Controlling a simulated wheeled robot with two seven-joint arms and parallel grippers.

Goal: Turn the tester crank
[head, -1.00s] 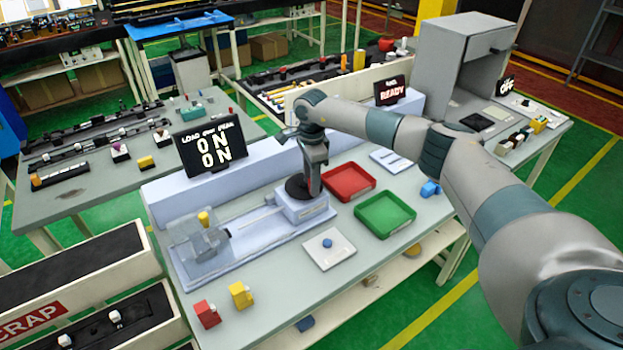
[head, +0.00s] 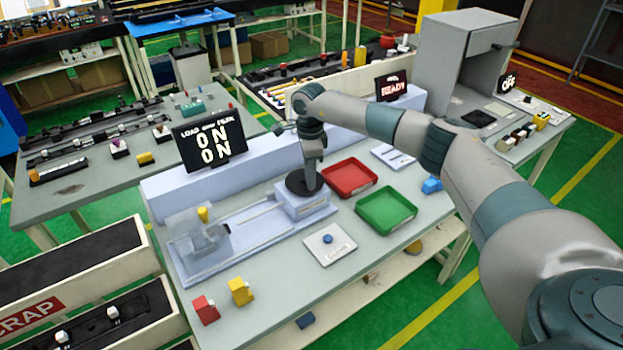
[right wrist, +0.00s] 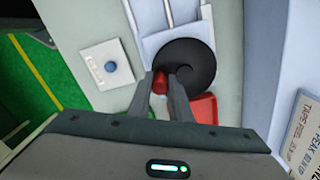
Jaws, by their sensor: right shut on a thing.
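The tester (head: 262,228) is a pale blue-grey bench unit with a clear guard over its left end and a block at its right end. Its crank is a black disc (right wrist: 190,66) with a red knob (right wrist: 160,82), lying flat on top of that block. My right gripper (head: 311,178) points down at the disc, and in the right wrist view its fingers (right wrist: 166,85) are closed around the red knob. In the head view the gripper hides the knob. The tester's display (head: 209,141) reads 0 N on both lines. My left gripper is not in view.
A red tray (head: 348,190) and a green tray (head: 411,211) stand right of the tester. A white plate with a blue button (head: 328,239) lies in front. A red block (head: 205,310) and a yellow block (head: 240,291) sit near the front edge.

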